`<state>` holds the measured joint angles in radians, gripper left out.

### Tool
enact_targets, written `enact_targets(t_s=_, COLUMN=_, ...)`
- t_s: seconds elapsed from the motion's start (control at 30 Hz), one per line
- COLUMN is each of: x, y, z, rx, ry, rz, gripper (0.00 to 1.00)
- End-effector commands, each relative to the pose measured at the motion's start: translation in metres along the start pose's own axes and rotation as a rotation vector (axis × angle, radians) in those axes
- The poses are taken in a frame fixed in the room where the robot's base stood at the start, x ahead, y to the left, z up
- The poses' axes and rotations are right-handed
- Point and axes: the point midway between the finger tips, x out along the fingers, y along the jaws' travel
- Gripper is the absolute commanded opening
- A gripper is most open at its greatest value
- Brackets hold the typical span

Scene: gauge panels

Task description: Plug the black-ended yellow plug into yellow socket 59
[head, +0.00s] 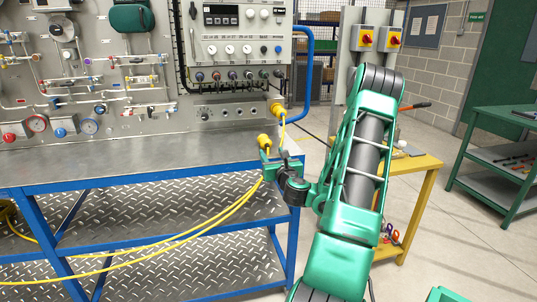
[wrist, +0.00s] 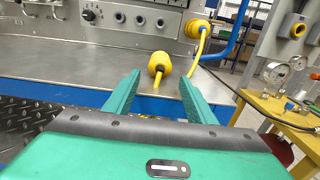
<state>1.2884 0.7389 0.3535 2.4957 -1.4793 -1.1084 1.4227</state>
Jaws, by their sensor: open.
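A yellow plug (wrist: 159,62) with a yellow cable stands over the metal bench top, just beyond my fingertips in the wrist view. It also shows in the head view (head: 264,141), right at my gripper (head: 268,158). My gripper (wrist: 159,80) is open, with its green fingers apart to the left and right of the plug. I cannot tell whether they touch it, and I see no black end clearly. A second yellow connector (wrist: 196,29) is on the panel, with a cable hanging from it. No number 59 is readable.
The metal bench top (head: 130,150) is mostly bare in front of the gauge panel (head: 80,60). A blue pipe (head: 306,70) runs beside the panel. Yellow cables (head: 200,227) sag across the left front. A yellow table (head: 415,163) with items stands at the right.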

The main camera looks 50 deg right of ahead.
Motion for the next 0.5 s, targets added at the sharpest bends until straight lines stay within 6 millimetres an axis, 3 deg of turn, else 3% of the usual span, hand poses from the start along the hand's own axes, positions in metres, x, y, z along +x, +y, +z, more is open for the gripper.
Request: enact_targets(t_s=0.5, x=0.037, y=0.001, z=0.001, rx=-0.003, ry=-0.002, rz=0.002, gripper=0.51)
